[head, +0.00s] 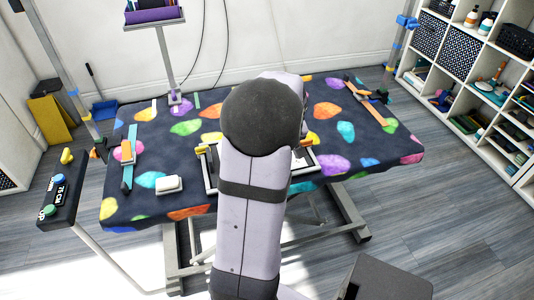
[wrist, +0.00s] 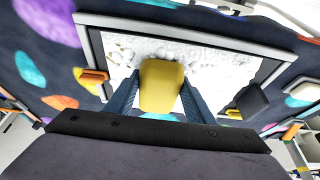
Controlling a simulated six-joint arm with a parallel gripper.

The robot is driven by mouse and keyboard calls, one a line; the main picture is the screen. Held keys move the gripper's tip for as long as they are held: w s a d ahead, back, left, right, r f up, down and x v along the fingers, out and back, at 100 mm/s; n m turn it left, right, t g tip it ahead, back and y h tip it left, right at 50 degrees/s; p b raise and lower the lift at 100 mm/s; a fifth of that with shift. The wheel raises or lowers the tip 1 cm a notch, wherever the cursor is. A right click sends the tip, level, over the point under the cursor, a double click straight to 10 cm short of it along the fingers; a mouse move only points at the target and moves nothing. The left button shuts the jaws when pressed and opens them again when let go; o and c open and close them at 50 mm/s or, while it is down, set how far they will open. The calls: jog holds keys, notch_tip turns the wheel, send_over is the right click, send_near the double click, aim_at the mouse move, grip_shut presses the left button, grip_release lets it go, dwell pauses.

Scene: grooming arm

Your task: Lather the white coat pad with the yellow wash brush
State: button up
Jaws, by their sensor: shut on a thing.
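The white coat pad (wrist: 215,62) lies inside a grey frame (wrist: 200,33) and fills the middle of the wrist view. Its surface looks bumpy with whitish lumps, most plainly near the far edge. My gripper (wrist: 160,90) is shut on the yellow wash brush (wrist: 162,80), a blue-grey finger on each side of it. The brush is over the pad; I cannot tell whether it touches. In the head view my arm hides the gripper, the brush and most of the pad; part of the frame (head: 211,178) shows to the left of the arm.
The patterned table (head: 150,208) carries a white block (head: 169,184) and a blue strip (head: 128,172) with an orange piece at left. Another strap (head: 366,89) lies at the far right. A post with a purple tray (head: 155,14) stands behind. Shelves (head: 478,62) stand at right.

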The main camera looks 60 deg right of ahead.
jog(key=shift+s+d+f, duration=0.1)
jog(key=shift+s+d, duration=2.35)
jog(key=shift+b, duration=0.35)
jog(key=shift+a, duration=0.1)
jog(key=shift+w+a+f, duration=0.1)
jog(key=shift+w+a, duration=2.25)
jog(key=shift+a, duration=0.1)
jog(key=shift+w+a+p, duration=0.45)
jog(key=shift+w+a, duration=2)
jog(key=shift+a, duration=0.05)
